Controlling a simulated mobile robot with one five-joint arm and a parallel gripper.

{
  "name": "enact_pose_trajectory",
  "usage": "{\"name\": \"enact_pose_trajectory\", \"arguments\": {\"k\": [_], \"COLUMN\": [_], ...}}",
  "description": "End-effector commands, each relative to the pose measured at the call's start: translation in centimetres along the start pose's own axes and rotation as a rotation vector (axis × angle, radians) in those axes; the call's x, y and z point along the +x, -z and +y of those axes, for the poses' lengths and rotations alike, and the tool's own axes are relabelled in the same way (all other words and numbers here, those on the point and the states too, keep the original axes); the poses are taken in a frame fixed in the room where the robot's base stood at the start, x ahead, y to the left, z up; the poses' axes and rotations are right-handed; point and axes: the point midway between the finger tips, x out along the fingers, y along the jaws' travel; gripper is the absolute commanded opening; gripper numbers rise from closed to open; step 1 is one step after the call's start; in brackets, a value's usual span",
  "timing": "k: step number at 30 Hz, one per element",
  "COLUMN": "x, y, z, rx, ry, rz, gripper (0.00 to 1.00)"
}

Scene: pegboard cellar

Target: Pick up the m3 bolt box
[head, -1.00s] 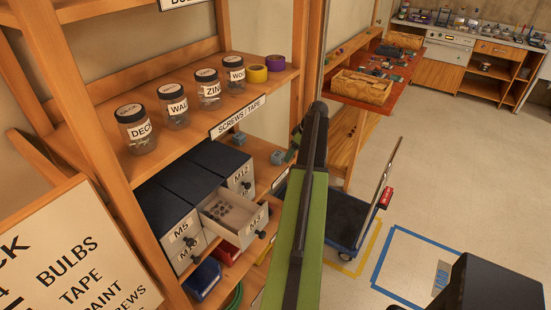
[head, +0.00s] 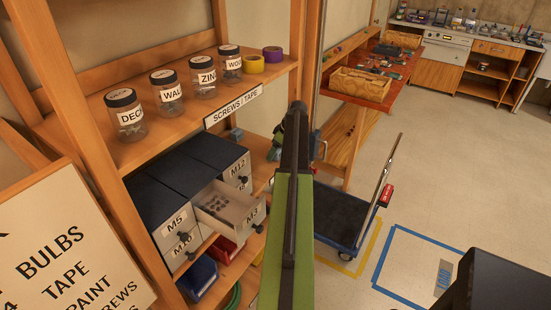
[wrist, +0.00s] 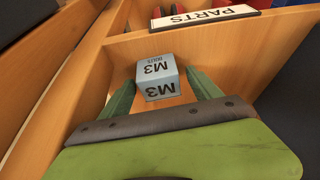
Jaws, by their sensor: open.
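The m3 bolt box (wrist: 157,88) is a small pale blue-grey block with M3 printed on two faces. In the wrist view it sits on a wooden shelf, near the middle of the picture. My gripper (wrist: 159,77) is open, with one green finger to the left of the box and one to the right. The box shows between and just beyond the fingers; whether either finger touches it I cannot tell. In the head view my arm hides most of the gripper and I cannot make out this box for sure.
A drawer unit (head: 160,210) with one open M3 drawer (head: 230,203) stands left of my arm. Jars (head: 165,93) and tape rolls (head: 273,54) sit on the shelf above. A PARTS label (wrist: 205,16) edges the wooden board beyond the box. A blue cart (head: 342,218) stands right.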

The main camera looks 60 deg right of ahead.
Motion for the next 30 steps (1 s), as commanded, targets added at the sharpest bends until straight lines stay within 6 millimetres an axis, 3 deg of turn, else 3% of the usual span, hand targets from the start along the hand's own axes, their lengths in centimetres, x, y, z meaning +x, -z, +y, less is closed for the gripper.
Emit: {"name": "enact_pose_trajectory", "arguments": {"k": [2,18,30], "x": [-0.14,-0.13,-0.69], "y": [0.06,0.12,0.46], "z": [-0.01,-0.06,-0.12], "rx": [0.0,-0.001,-0.003], "ry": [0.0,0.0,0.001], "rz": [0.0,0.0,0.0], "gripper": [0.73,0.02,0.0]}}
